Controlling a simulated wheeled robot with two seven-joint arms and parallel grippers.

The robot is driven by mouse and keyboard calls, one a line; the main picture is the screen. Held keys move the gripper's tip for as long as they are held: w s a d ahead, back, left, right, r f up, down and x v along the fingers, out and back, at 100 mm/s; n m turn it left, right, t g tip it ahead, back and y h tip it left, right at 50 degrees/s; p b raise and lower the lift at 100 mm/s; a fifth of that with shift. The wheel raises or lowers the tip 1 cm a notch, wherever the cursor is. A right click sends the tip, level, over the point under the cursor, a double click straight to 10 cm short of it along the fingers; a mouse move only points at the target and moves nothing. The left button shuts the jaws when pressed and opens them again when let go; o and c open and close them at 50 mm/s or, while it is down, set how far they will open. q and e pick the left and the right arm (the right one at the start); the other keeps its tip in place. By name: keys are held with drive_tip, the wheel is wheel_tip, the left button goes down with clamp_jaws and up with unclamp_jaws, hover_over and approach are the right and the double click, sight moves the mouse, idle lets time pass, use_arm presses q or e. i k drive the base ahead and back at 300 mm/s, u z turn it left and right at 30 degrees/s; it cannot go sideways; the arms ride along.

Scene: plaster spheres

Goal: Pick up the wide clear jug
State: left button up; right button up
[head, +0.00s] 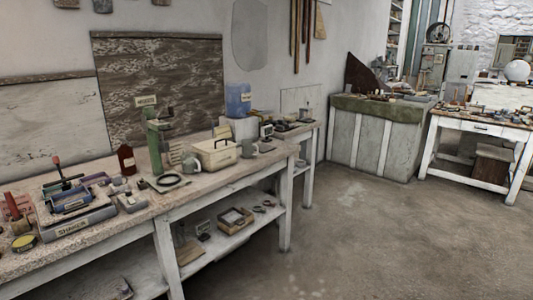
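I cannot make out a wide clear jug for certain. A blue container (238,100) with a pale label stands upright on a white block-like support toward the far end of the long workbench. It looks partly see-through, but it is too small to tell whether it is a jug. Neither of my grippers is in view.
The workbench (110,222) runs along the left wall, crowded with a cream box (215,154), a green tool (155,145), a dark red bottle (126,160) and mugs. A cabinet (375,140) and white table (480,128) stand farther back. The floor (380,235) at right is clear.

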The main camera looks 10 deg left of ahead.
sight(191, 164)
drive_tip(key=i, duration=1.85)
drive_tip(key=u, duration=1.5)
drive_tip(key=i, duration=0.85)
drive_tip(key=u, duration=1)
